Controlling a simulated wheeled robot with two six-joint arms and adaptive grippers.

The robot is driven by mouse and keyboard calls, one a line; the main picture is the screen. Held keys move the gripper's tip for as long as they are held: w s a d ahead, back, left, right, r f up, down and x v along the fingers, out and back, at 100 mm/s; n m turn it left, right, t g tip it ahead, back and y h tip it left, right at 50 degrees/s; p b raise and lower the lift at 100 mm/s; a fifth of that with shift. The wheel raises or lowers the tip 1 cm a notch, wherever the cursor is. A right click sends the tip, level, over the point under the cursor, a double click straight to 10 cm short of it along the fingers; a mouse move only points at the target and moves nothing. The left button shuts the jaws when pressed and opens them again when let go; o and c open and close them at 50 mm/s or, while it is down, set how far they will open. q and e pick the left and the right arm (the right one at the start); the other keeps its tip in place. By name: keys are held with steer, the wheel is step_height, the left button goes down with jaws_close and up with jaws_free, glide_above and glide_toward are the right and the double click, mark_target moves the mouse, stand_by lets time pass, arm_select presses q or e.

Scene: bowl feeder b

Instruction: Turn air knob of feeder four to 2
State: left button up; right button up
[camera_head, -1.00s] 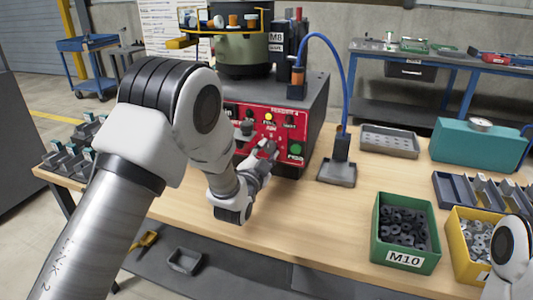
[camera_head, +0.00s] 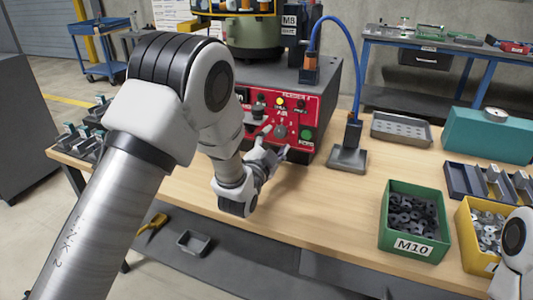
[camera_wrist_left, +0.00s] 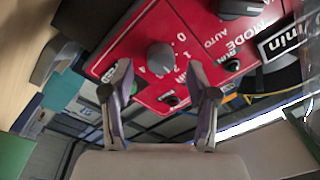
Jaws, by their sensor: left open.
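Feeder four has a red control panel (camera_head: 250,97) with an AIR label on its front. The grey round air knob (camera_head: 280,131) shows just above my left gripper (camera_head: 275,145). In the left wrist view the air knob (camera_wrist_left: 160,57) has numbers printed around it, including a 0. My left gripper (camera_wrist_left: 160,76) is open there, with one finger to each side of the knob in the picture. A gap seems to lie between fingers and knob. I cannot tell which number the knob points at. My right gripper is out of view; only part of my right arm shows.
A green M10 bin (camera_head: 388,235) and a yellow bin (camera_head: 467,255) stand at the right front of the wooden table (camera_head: 320,215). A blue hose (camera_head: 357,75) arches down to a fixture (camera_head: 347,159) beside the feeder. The table front below the panel is clear.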

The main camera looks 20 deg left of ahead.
arm_select(q)
steer(key=s, duration=0.9)
steer(key=shift+s+a+f, duration=0.15)
steer(key=shift+s+f, duration=0.15)
